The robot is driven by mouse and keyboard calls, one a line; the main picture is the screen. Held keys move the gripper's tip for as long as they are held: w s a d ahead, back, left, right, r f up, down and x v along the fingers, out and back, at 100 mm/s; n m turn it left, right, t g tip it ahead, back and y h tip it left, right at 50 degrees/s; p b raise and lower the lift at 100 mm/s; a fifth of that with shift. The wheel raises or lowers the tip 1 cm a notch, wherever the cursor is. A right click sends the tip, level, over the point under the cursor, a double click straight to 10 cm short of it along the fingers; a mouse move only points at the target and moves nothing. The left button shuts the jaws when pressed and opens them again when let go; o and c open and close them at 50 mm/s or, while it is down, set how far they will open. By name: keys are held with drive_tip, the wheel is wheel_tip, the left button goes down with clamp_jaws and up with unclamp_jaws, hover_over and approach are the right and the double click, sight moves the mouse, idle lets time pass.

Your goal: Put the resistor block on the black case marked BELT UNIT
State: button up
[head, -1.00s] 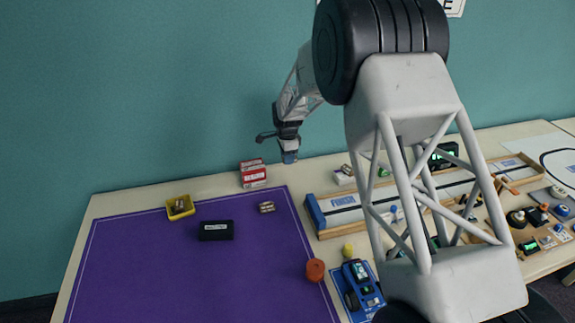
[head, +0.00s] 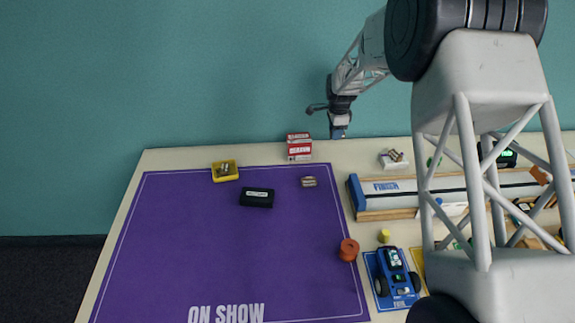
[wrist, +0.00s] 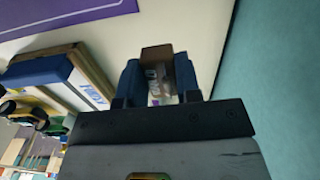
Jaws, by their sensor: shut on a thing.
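The black case (head: 257,198) with a white label lies on the purple mat, towards its back edge; the lettering is too small to read. My gripper (head: 338,132) is raised near the wall, behind and to the right of the case and apart from it. In the wrist view its blue fingers (wrist: 158,82) are shut on a small block with a brown top (wrist: 156,53) and a paler, partly clear side, seemingly the resistor block. The held block is not clear in the head view.
A yellow tray (head: 235,176) stands left of the case, and a small part (head: 309,182) lies to its right. A red and white box (head: 299,147) stands behind the mat. A red-orange spool (head: 348,249), blue car (head: 396,275) and long track (head: 384,215) are to the right. The front of the mat is clear.

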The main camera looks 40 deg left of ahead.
drive_tip(key=s+d+n, duration=0.2)
drive_tip(key=s+n, duration=0.1)
drive_tip(key=s, duration=1.1)
drive_tip(key=s+d+n, duration=0.2)
drive_tip(key=s+d, duration=0.1)
drive_tip(key=s, duration=1.2)
drive_tip(key=s+d+f+n, duration=0.1)
drive_tip(key=s+d+n, duration=0.1)
drive_tip(key=s, duration=1.2)
drive_tip(key=shift+s+d+n, duration=0.15)
drive_tip(key=shift+d+n, duration=0.1)
drive_tip(key=shift+n, duration=0.55)
hover_over(255, 196)
drive_tip(key=shift+f, duration=0.75)
drive_tip(key=shift+f, duration=0.1)
drive_tip(key=shift+f, duration=1.7)
